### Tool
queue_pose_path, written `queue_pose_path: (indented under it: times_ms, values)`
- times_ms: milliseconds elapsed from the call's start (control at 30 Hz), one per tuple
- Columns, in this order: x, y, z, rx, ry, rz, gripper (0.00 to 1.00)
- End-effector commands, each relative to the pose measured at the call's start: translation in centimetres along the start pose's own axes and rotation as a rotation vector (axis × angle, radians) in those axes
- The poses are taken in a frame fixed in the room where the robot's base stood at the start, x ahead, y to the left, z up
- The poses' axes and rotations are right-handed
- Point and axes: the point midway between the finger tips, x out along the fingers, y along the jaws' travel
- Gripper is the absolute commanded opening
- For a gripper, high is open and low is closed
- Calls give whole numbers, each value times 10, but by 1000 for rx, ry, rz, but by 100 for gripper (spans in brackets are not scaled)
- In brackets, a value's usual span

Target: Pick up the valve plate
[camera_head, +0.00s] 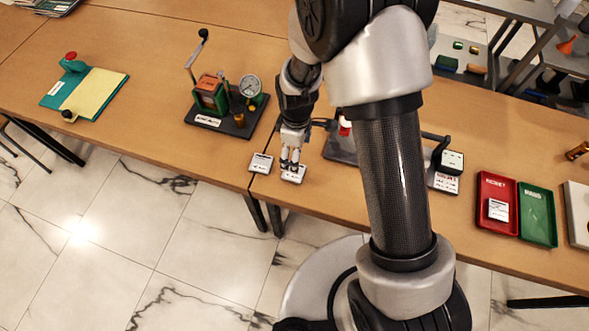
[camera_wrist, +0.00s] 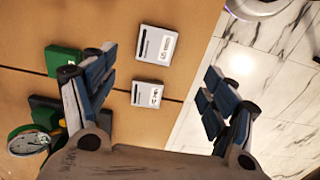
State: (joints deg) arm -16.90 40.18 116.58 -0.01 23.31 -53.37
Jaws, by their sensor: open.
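Two small pale plates with dark printed labels lie flat near the front edge of the table. One is the left plate (camera_head: 261,163), the other the right plate (camera_head: 293,173). I cannot read which is the valve plate. The wrist view shows an upper plate (camera_wrist: 157,45) and a lower plate (camera_wrist: 147,93), apart from each other. My gripper (camera_head: 291,162) points down over the right plate and partly covers it. In the wrist view my gripper (camera_wrist: 160,70) has its fingers spread wide, with nothing held. The gap to the plate is hard to judge.
A gauge rig (camera_head: 238,121) with a dial and lever stands left of the plates. A red tray (camera_head: 481,216) holding a plate and an empty green tray (camera_head: 537,230) sit at the right. A teal stand with a yellow pad (camera_head: 95,92) is far left. Bare table lies between.

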Motion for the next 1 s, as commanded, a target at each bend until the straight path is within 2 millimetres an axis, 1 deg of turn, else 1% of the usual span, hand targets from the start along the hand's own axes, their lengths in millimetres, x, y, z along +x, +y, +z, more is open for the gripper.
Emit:
queue_pose_path:
  times_ms: [33,100,200,300,400,567,667,800,867,933,1000]
  values:
    - [16,0,0,1,-2,-3,78]
    - [31,0,0,1,-1,-2,78]
    - [51,0,0,1,-1,-1,78]
    - [64,0,0,2,0,-1,78]
    - [71,1,0,2,1,1,78]
    - [78,1,0,2,1,1,78]
    - [90,2,-1,2,0,0,78]
    - [112,5,-2,2,-1,-1,78]
    - [120,5,-2,2,0,-1,78]
    - [125,5,-3,2,0,0,78]
    - [126,6,-3,2,1,1,78]
